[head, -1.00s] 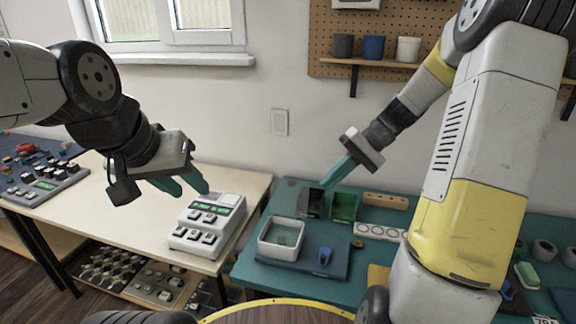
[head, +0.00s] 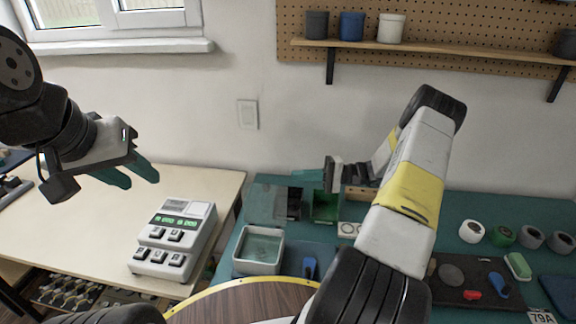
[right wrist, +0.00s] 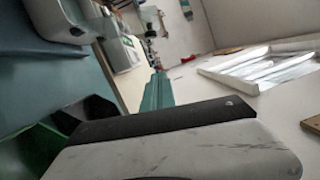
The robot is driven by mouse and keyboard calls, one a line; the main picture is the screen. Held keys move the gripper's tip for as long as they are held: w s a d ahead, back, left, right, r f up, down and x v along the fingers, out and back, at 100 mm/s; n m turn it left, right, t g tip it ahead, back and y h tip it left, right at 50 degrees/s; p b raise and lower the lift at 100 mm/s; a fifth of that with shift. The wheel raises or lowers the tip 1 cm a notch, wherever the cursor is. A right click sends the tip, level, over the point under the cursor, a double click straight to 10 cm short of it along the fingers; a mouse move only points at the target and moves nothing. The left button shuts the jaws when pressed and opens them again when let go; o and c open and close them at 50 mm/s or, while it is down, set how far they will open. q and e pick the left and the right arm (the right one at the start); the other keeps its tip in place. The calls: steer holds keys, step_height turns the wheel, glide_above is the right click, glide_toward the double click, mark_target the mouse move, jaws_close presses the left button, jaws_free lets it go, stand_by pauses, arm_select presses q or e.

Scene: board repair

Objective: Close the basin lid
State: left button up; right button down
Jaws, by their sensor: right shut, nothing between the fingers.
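The white basin (head: 258,266) stands on the teal bench in the head view, its top open and its grey-green inside showing. A flat see-through grey panel (head: 264,204) is behind it and looks like the raised lid; I cannot tell how it joins the basin. My right gripper (head: 292,177) is shut and empty, its teal fingers pointing left near the panel's upper right; contact is unclear. Its shut fingers also show in the right wrist view (right wrist: 157,92). My left gripper (head: 136,178) is open and empty above the cream table, well left of the basin.
A green bin (head: 326,207) and a dark bin (head: 294,204) stand beside the panel, below my right gripper. A blue clip-like object (head: 310,268) lies right of the basin. A white button device (head: 175,240) stands on the cream table. The wall is close behind.

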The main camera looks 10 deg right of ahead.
mark_target(266, 203)
steer(key=s+a, duration=0.2)
steer(key=a, duration=0.6)
steer(key=shift+s+r, duration=0.35)
steer(key=shift+r, duration=0.1)
steer(key=shift+a, duration=0.1)
